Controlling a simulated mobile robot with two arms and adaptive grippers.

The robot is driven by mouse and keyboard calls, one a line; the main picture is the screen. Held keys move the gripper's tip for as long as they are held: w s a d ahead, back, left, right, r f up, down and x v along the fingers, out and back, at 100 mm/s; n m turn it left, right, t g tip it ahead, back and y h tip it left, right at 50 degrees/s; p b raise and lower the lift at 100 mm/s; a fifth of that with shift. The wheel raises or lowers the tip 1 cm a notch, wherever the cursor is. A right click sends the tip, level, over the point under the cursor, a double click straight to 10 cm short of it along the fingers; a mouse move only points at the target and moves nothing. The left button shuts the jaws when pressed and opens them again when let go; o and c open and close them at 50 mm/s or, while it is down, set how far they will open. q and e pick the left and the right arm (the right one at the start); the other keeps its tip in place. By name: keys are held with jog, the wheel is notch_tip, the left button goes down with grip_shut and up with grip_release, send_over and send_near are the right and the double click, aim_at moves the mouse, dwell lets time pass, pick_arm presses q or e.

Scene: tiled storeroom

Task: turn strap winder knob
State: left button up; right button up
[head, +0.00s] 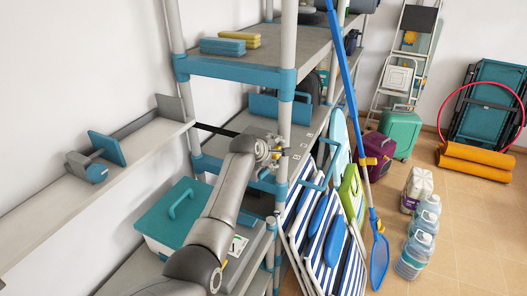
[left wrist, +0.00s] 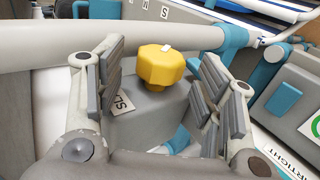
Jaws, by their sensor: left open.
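In the left wrist view, a yellow lobed knob (left wrist: 160,66) sits on the grey strap winder body (left wrist: 146,118), which carries a partly hidden white label with black letters. My left gripper (left wrist: 163,78) is open, with one grey padded finger on each side of the knob. Gaps show between the knob and both fingers, so it is not gripped. In the head view, my left gripper (head: 270,153) is beside the shelf's front post. The winder is mostly hidden there by my arm. My right gripper is in neither view.
A shelf post (head: 288,75) stands close to my left gripper. A teal-lidded box (head: 172,215) is on the lower shelf.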

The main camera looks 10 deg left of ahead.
pick_arm(q)
jog(key=v, duration=0.9)
jog(key=shift+s+r, duration=0.2)
jog(key=shift+s, duration=0.15)
jog(key=shift+a, duration=0.1)
